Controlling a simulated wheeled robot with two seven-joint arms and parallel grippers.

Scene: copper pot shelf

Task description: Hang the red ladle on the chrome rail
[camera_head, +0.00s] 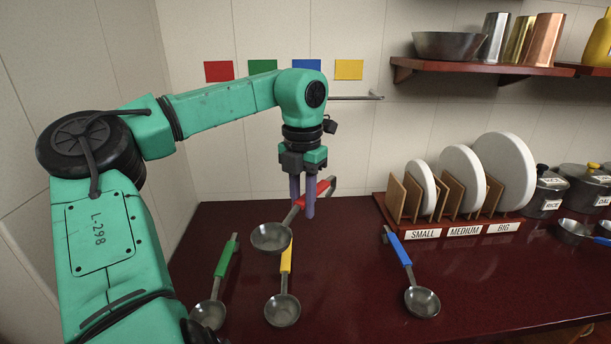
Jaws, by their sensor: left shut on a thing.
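My left gripper (303,205) is shut on the red-handled ladle (271,237), gripping its red handle. The ladle's metal bowl hangs to the left and nearer the camera, and appears to be above the counter. The chrome rail (356,98) is on the back wall, partly hidden behind my left arm; its right end shows. Above it are red (218,71), green (262,67), blue (307,67) and yellow (348,69) squares; my arm partly covers the green and blue ones. My right gripper is not in view.
Green (222,272), yellow (283,302) and blue (404,262) ladles lie on the dark red counter (350,290). A plate rack (465,231) with white plates and lidded pots (548,188) stand right. A wall shelf (480,68) holds a bowl and metal cups.

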